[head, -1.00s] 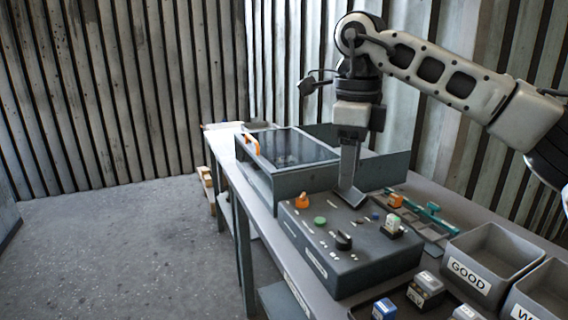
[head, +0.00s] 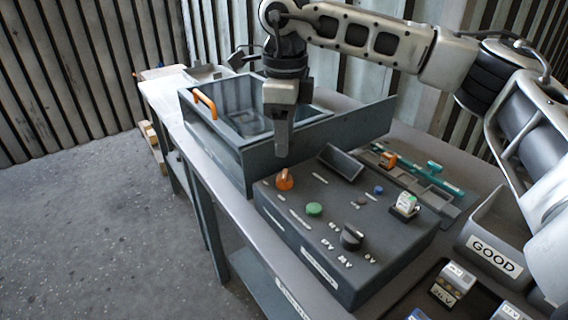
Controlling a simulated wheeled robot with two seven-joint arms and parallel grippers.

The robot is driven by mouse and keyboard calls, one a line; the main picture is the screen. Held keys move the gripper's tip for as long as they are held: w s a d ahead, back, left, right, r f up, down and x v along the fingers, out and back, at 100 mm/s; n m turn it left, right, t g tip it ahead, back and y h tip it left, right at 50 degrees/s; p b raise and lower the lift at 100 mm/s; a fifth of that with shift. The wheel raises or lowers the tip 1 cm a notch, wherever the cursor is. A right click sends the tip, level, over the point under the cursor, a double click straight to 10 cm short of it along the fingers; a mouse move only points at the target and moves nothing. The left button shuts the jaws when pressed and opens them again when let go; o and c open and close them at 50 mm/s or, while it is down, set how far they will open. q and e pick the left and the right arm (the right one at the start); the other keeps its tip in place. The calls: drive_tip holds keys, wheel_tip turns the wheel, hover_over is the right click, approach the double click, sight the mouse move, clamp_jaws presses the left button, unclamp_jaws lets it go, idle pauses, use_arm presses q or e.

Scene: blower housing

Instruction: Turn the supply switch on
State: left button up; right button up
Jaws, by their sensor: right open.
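The dark control box (head: 330,275) sits on the bench. Its top carries an orange knob (head: 284,180) at the back left, a green button (head: 314,209), a black rotary knob (head: 352,237) with printed voltage marks around it, and a small blue button (head: 379,190). I cannot read which control is labelled supply. My right gripper (head: 281,152) points down just behind and above the orange knob, apart from it as far as I can see. It is open, seen edge-on, with no object visible in it. My left gripper is out of view.
A grey housing (head: 222,155) with an orange handle (head: 204,103) stands close behind the control box. A small tilted panel (head: 340,161) rises at the box's back edge. A white-topped module (head: 406,202) sits at the box's right. The GOOD bin (head: 490,262) is farther right.

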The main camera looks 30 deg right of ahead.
sight(285, 173)
wheel_tip(285, 173, down, 8)
drive_tip(key=shift+r+p, duration=0.1)
drive_tip(key=shift+p, duration=0.25)
drive_tip(key=c, duration=1)
